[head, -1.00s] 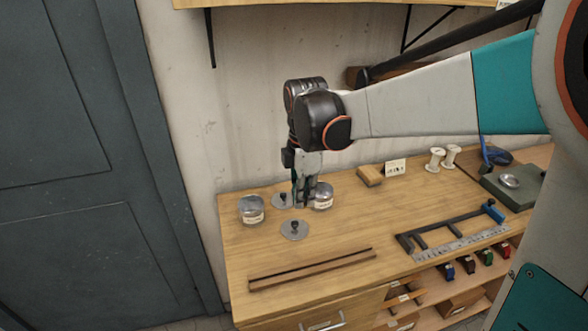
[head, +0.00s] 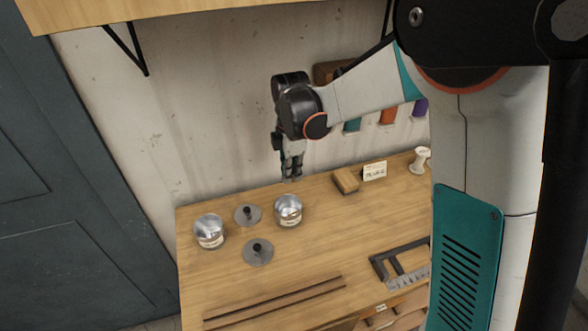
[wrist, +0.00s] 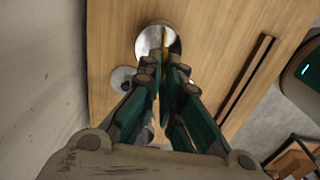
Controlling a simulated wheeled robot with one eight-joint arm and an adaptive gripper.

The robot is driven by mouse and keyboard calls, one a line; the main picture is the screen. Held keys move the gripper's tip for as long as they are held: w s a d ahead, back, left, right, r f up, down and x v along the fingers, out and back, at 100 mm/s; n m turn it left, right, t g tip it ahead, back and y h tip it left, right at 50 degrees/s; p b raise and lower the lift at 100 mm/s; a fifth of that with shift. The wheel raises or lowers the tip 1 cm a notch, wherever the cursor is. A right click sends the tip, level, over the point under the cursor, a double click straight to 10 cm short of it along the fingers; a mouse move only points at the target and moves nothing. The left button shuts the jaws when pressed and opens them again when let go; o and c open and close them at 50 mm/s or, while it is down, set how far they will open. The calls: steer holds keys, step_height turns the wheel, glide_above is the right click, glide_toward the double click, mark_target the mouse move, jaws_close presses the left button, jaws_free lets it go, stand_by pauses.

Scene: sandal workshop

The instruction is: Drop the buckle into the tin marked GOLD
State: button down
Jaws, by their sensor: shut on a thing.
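My gripper (head: 290,178) points down above the right tin (head: 288,212), with a gap between them in the head view. In the wrist view its fingertips (wrist: 164,68) are closed together, and a thin gold-coloured piece, the buckle (wrist: 165,38), sticks out between them over the round silvery tin (wrist: 143,42). Most of the buckle is hidden by the fingers. A second glass-like tin (head: 209,232) stands to the left. Both tins carry pale labels, too small to read. Both look uncovered.
A wooden block (head: 346,181), a small card (head: 375,171) and a spool (head: 421,160) are right. Long wooden strips (head: 275,303) lie in front.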

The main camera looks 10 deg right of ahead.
steer(key=shift+f+b, duration=1.3)
steer(key=shift+f, duration=1.15)
steer(key=c, duration=1.7)
jaws_free()
step_height(320, 180, up, 12)
steer(key=shift+r, duration=0.1)
